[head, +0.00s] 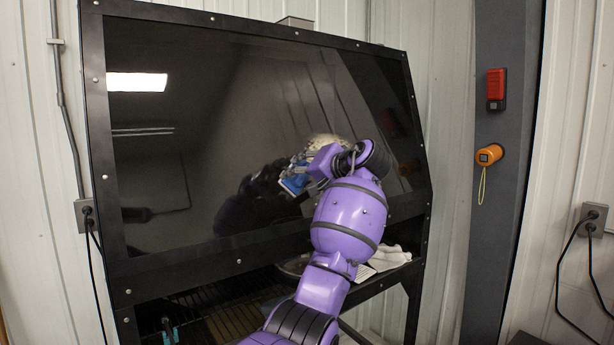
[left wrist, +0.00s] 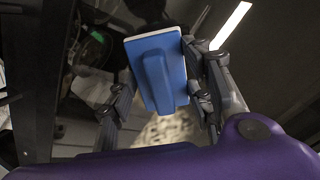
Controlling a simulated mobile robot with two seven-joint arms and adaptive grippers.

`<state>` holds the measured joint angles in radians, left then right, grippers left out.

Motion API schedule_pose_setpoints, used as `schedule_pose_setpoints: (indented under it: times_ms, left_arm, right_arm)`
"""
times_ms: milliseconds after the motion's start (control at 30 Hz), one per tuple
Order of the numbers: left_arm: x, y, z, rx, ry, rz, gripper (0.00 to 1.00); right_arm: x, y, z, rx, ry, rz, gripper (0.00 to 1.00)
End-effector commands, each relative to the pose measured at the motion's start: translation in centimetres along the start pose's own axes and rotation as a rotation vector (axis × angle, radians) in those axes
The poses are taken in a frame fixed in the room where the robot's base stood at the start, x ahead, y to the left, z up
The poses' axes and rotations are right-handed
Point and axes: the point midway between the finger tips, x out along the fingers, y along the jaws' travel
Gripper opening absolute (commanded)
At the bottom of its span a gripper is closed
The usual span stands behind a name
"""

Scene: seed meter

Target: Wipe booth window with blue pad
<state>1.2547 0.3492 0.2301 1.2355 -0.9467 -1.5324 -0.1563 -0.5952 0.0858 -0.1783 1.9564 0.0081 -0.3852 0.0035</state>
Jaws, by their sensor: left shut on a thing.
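The booth window (head: 210,110) is a dark, reflective pane in a black frame, filling the middle of the head view. A pale, dusty-looking patch (head: 325,142) shows on the pane just above my left gripper (head: 302,170). A speckled pale patch also shows in the left wrist view (left wrist: 168,132), below the pad. My left gripper is shut on the blue pad (head: 293,184), which lies at or close to the glass; contact cannot be told. In the left wrist view the pad (left wrist: 160,75) has a blue grip block and a white edge, held between both fingers. My right gripper is out of view.
Below the window is an open booth shelf with a dark rack (head: 225,312) and a folded white cloth (head: 388,258). A grey post (head: 500,200) at right carries a red box (head: 496,88) and an orange device (head: 489,155). Cables hang from wall outlets on both sides.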

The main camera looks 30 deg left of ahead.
Motion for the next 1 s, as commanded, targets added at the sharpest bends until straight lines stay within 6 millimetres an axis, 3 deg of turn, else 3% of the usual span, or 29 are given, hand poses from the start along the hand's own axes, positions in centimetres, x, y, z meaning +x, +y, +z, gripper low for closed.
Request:
schedule_pose_setpoints:
  times_ms: [1000]
  left_arm:
    - [0.0, -4.6, 5.2, -0.001, -0.002, -0.001, 0.26]
  right_arm:
    - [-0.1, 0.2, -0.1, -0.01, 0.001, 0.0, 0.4]
